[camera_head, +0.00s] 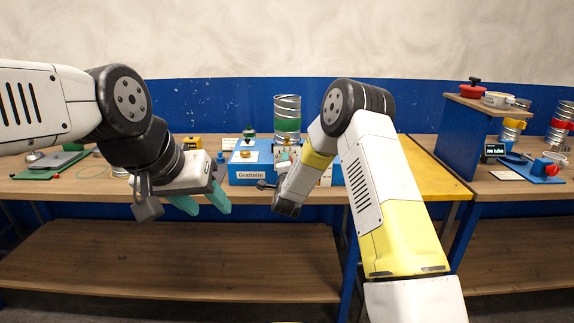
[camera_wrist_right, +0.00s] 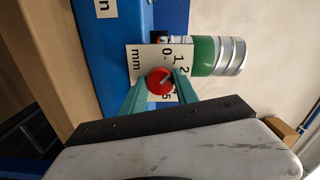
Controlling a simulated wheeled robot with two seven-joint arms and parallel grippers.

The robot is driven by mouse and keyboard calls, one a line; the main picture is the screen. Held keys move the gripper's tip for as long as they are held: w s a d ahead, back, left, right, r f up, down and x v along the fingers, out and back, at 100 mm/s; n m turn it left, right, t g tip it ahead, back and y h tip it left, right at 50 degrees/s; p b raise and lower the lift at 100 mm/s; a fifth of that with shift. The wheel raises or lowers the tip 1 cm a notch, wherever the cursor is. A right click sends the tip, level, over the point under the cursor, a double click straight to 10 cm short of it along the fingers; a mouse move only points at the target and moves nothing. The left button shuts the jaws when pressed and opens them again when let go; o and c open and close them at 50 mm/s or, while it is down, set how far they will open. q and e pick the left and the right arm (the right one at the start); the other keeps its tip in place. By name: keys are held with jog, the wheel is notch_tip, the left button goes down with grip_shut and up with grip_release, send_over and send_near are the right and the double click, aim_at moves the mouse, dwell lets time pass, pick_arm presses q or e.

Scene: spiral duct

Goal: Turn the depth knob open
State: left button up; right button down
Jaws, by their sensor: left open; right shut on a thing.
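The depth knob (camera_wrist_right: 159,80) is a small red round knob with a pale pointer mark, in the right wrist view. It sits on a white scale plate (camera_wrist_right: 143,58) marked with numbers and "mm". My right gripper (camera_wrist_right: 161,77) has its teal fingers on either side of the knob, shut on it. In the head view the knob and right fingers are hidden or too small to tell. The blue machine (camera_head: 241,162), labelled "Grattelin", stands on the bench there. My left gripper (camera_head: 207,209) is open and empty in front of the bench edge, left of the machine.
A silver and green spiral duct (camera_head: 287,115) rises behind the machine, and it also shows in the right wrist view (camera_wrist_right: 214,55). A tablet-like grey thing (camera_head: 60,160) lies on the left bench. A side station with a "no tube" display (camera_head: 495,150) stands right. The lower shelf (camera_head: 170,260) is bare.

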jog(key=n, duration=2.7)
jog(key=shift+f, duration=0.15)
jog(key=shift+n, duration=0.4)
jog(key=c, duration=0.9)
grip_release()
jog(key=shift+c, duration=0.2)
